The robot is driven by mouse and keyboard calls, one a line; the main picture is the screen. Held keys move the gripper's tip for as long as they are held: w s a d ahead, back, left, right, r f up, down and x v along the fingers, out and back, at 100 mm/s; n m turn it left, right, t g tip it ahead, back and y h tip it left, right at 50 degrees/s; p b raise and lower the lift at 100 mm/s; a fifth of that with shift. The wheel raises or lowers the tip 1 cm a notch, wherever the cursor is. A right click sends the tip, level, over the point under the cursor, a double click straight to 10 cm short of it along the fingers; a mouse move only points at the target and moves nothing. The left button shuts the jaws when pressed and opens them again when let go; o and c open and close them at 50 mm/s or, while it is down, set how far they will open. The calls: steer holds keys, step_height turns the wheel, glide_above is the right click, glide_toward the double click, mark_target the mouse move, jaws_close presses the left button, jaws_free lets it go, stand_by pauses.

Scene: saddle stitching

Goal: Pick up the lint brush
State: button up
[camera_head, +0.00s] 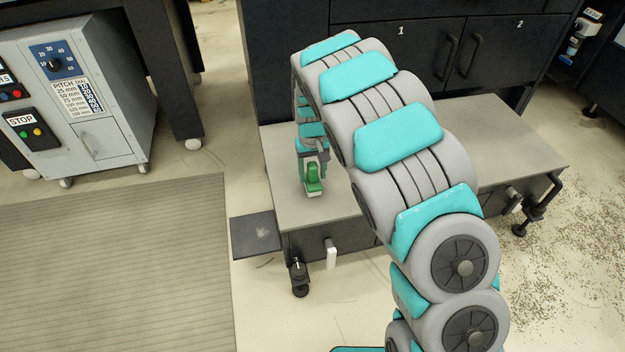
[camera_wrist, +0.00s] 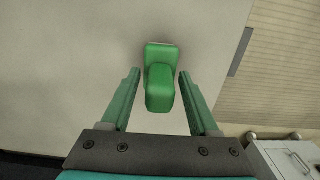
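The lint brush (camera_head: 314,184) is green with a pale base, and it appears to rest on the grey top of the low bench (camera_head: 290,212). In the wrist view the green brush (camera_wrist: 160,80) lies centred ahead of the palm. My gripper (camera_wrist: 160,74) is open, with one green finger on each side of the brush. A gap of bare bench top shows between each finger and the brush. In the head view my gripper (camera_head: 313,164) is right over the brush, and my arm hides part of the bench. How low the fingertips reach is hard to tell.
A grey control cabinet (camera_head: 110,140) stands at the left, beside a ribbed mat (camera_head: 110,260). Dark cabinets (camera_head: 400,45) stand behind the bench. A dark side plate (camera_head: 255,235) and clamps stick out from the bench. The bench top around the brush is clear.

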mark_target(313, 165)
jaws_close()
steer(key=shift+r, duration=0.1)
stand_by(0.6)
steer(key=shift+s+r, duration=0.15)
steer(key=shift+r, duration=1.5)
steer(key=s+d+b, duration=0.1)
steer(key=s+d, duration=0.1)
steer(key=s, duration=0.5)
steer(key=s+d+r, duration=0.1)
steer(key=s+d, duration=0.1)
steer(key=s, duration=0.6)
steer(key=shift+d+r+b, duration=0.25)
steer(key=shift+b, duration=0.15)
steer(key=shift+c, duration=2.1)
jaws_free()
jaws_close()
